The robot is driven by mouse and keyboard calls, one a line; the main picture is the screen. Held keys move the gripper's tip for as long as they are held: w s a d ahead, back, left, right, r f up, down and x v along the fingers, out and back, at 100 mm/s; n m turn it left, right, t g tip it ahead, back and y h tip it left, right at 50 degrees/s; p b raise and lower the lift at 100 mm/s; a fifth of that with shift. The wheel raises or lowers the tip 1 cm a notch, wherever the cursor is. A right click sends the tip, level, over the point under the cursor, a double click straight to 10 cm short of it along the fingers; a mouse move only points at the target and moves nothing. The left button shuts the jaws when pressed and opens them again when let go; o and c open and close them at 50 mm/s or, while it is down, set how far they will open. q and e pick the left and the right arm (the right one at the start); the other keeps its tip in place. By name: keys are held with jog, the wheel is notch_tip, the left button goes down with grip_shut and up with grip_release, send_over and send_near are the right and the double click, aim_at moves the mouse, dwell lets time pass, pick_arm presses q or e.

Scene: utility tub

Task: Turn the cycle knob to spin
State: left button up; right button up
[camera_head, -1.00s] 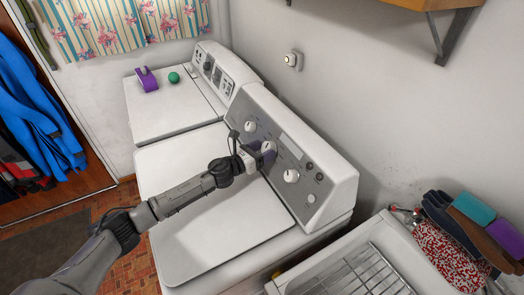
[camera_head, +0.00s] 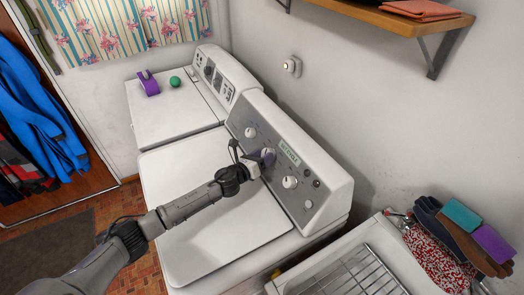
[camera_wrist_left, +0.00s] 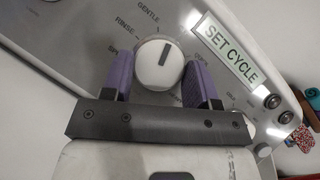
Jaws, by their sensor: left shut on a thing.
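The cycle knob (camera_wrist_left: 158,65) is round and white with a dark pointer line, on the grey sloped control panel of the white washer (camera_head: 215,200). In the left wrist view the pointer aims up and slightly right, just right of the GENTLE mark. RINSE and a partly hidden "SPI…" label lie to the left, and a partly hidden label to the right. My left gripper (camera_head: 266,160), with purple fingers, is shut on the cycle knob, one finger on each side (camera_wrist_left: 161,82). A sign (camera_wrist_left: 231,54) reads SET CYCLE. My right gripper is not in view.
Other white knobs sit on the panel, one up-left (camera_head: 250,132) and one down-right (camera_head: 290,182). A second appliance (camera_head: 170,110) beyond holds a purple object (camera_head: 149,84) and a green ball (camera_head: 175,82). A tub with a wire rack (camera_head: 365,275) stands at lower right.

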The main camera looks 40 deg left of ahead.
pick_arm(q)
jog(key=n+g+y+p, duration=0.1)
jog(key=n+g+p, duration=0.1)
jog(key=n+p, duration=0.3)
jog(key=r+n+g+y+p, duration=0.1)
jog(key=n+g+y+p, duration=0.1)
jog(key=n+p, duration=0.3)
jog(key=n+g+y+p, duration=0.1)
jog(key=n+p, duration=0.3)
jog(key=p, duration=0.5)
jog(key=shift+w+d+r+n+g, duration=0.25)
jog(key=shift+n+g, duration=0.15)
jog(key=shift+g, duration=0.2)
jog(key=shift+n+g+p, duration=0.5)
jog(key=shift+n+p, duration=0.15)
jog(key=shift+n, duration=0.15)
jog(key=shift+f+n+g+p, duration=0.1)
jog(key=shift+n+g+p, duration=0.3)
jog(key=shift+n, duration=0.3)
jog(key=shift+a+n+g+h, duration=0.1)
jog(key=shift+n+g+h, duration=0.3)
jog(key=shift+n, duration=0.8)
jog(key=shift+g, duration=0.3)
jog(key=shift+f, duration=0.1)
jog(key=o, duration=0.9)
jog(key=shift+w+h, duration=0.1)
jog(key=shift+h, duration=0.2)
